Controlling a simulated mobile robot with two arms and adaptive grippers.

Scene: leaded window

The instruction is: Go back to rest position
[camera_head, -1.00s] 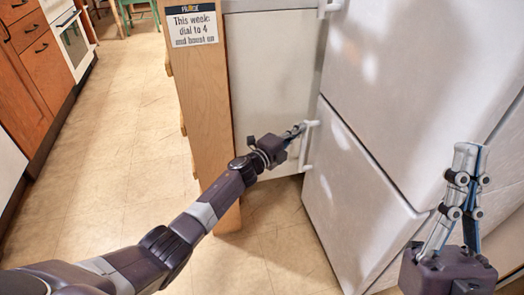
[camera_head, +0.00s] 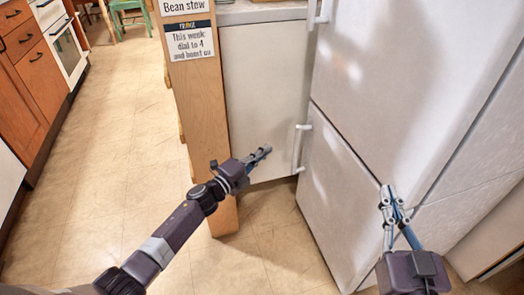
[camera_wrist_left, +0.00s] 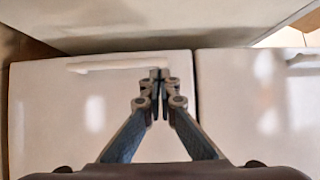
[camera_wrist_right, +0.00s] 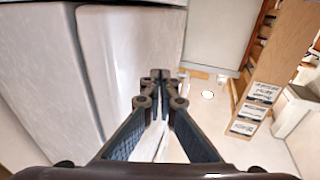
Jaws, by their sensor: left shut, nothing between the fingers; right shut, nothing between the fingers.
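My left gripper (camera_head: 262,154) is shut and empty in the head view. It is apart from the white lower handle (camera_head: 301,148) of the fridge, to the left of it. In the left wrist view its fingers (camera_wrist_left: 158,78) are together, with the white door (camera_wrist_left: 60,115) behind them. My right gripper (camera_head: 389,192) is shut and empty, pointing up in front of the white fridge (camera_head: 400,80). In the right wrist view its fingers (camera_wrist_right: 155,77) meet with nothing between them. The fridge doors look closed.
A wooden panel (camera_head: 205,120) with paper notes (camera_head: 190,42) stands left of the white cabinet door (camera_head: 265,90). Wooden drawers (camera_head: 43,80) and a white oven (camera_head: 62,40) line the far left. The tiled floor (camera_head: 100,170) between is clear.

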